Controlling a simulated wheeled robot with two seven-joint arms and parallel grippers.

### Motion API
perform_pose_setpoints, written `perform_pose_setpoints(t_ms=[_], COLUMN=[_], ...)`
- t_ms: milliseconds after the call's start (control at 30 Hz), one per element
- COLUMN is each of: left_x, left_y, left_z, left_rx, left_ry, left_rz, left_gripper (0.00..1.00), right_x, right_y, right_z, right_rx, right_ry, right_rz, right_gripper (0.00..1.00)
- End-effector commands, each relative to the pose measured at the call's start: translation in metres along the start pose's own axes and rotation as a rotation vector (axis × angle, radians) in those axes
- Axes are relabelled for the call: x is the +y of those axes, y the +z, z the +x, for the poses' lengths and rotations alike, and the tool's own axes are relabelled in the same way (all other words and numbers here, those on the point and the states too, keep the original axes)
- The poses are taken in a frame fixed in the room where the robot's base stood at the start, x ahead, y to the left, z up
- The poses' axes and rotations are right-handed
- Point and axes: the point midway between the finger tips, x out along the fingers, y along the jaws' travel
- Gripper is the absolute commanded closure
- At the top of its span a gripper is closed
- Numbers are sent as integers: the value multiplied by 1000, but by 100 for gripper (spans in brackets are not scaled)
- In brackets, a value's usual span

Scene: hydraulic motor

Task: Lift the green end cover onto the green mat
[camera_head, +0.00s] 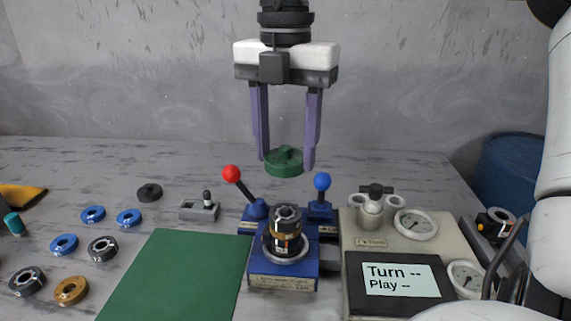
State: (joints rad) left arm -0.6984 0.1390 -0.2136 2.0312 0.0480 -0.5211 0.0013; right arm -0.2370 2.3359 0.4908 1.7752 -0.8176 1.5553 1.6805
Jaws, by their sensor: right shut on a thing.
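The green end cover (284,162) is a dark green round piece with a raised knob on top. My right gripper (286,160) points straight down with its two purple fingers on either side of the cover, shut on it. The cover hangs in the air, above and behind the blue fixture. The green mat (180,276) lies flat on the table at front left, and its visible surface is bare. My left gripper is not in view.
A blue fixture (270,268) holding a stacked motor body (285,232) stands beside the mat, with red-knobbed (230,173) and blue-knobbed (322,181) levers behind. A gauge box with a screen (398,280) stands right. Several rings lie left, including a blue one (64,244).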

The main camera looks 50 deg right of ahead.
Motion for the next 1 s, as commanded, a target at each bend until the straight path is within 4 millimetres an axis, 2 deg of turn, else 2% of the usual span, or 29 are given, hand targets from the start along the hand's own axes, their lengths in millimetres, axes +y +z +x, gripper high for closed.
perform_pose_setpoints(t_ms=[433, 800, 1000], left_x=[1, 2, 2], left_y=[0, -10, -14], left_z=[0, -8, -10], left_rx=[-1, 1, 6], left_ry=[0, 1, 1], left_rz=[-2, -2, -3], left_gripper=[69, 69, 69], right_x=[0, 0, 0], right_y=[0, 0, 0], right_z=[-5, -20, -21], right_rx=[0, -1, 0], right_ry=[2, 2, 2], right_rz=[1, 0, 0], right_gripper=[82, 82, 82])
